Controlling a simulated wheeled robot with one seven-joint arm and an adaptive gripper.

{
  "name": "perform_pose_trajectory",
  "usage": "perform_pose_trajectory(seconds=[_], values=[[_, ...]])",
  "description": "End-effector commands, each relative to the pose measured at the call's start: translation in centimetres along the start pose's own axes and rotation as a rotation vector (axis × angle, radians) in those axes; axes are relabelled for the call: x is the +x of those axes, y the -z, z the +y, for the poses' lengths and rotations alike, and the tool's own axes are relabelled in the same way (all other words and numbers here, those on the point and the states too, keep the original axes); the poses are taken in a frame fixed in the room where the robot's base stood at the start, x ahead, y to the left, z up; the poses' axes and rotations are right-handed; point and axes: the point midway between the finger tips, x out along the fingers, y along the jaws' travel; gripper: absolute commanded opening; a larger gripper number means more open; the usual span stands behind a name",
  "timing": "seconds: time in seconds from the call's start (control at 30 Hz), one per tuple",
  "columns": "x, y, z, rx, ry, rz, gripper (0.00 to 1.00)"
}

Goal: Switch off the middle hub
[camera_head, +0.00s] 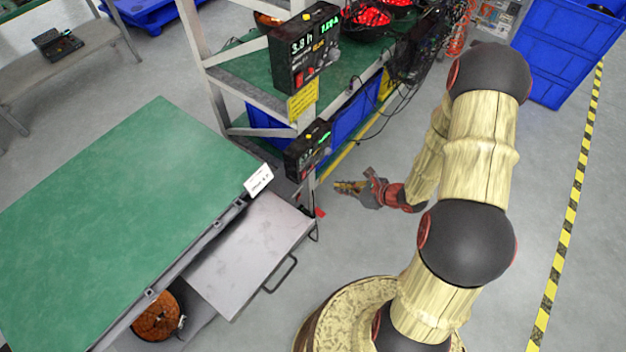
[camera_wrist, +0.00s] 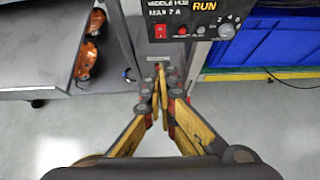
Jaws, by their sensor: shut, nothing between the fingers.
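In the wrist view a dark panel lettered "MIDDLE HUB", "MAX 7 A" and "RUN" (camera_wrist: 190,18) is at the top, partly cut off. It carries a red rocker switch (camera_wrist: 160,31), a small red button (camera_wrist: 182,31) and a dial (camera_wrist: 226,31). In the head view the lower black box (camera_head: 308,150) with a green-lit display on the rack post appears to be this hub. My gripper (camera_wrist: 160,85) is shut and empty, its fingertips below the red switch in the picture and apparently clear of it. In the head view it is right of and below that box (camera_head: 345,187).
Another black box (camera_head: 303,50) with a lit display hangs higher on the rack, a yellow label below it. A green-topped bench (camera_head: 120,190) with an open metal drawer (camera_head: 250,250) is at left. Blue crates and loose cables fill the rack. Grey floor lies open at right.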

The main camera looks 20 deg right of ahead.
Motion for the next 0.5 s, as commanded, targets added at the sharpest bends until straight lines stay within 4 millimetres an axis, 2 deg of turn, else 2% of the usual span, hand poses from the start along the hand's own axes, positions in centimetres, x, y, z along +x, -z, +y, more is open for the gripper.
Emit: perform_pose_trajectory(seconds=[0.17,0.27,0.5], values=[[0.4,0.0,0.0,-0.001,-0.002,0.000,0.00],[1.4,0.1,0.1,-0.003,-0.004,0.000,0.00],[5.9,0.2,0.2,-0.003,-0.006,0.001,0.00]])
